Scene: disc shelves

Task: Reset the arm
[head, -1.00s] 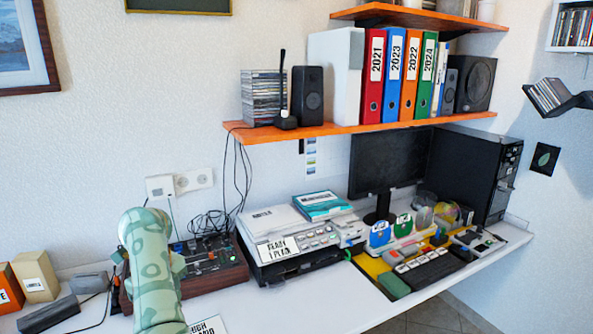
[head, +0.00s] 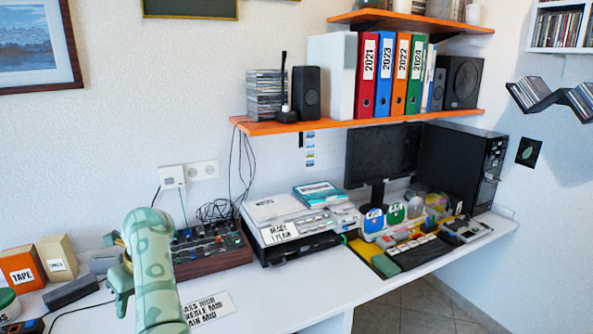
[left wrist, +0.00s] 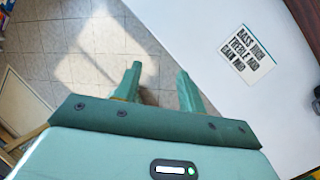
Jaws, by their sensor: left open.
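My left arm (head: 150,262), pale green with darker patches, rises from the bottom edge in the head view, in front of the desk's left part. I cannot make out its fingers there. In the left wrist view the left gripper (left wrist: 159,82) shows two green fingers set apart with nothing between them. They are over the tiled floor, beside the white desk edge. My right gripper is in neither view.
The white desk (head: 285,290) holds a mixer (head: 205,252), a printer (head: 285,232), a monitor (head: 382,158) and a TAPE box (head: 22,268). A printed card (head: 207,308) lies right of my arm, also in the left wrist view (left wrist: 246,53). An orange shelf (head: 350,122) hangs above.

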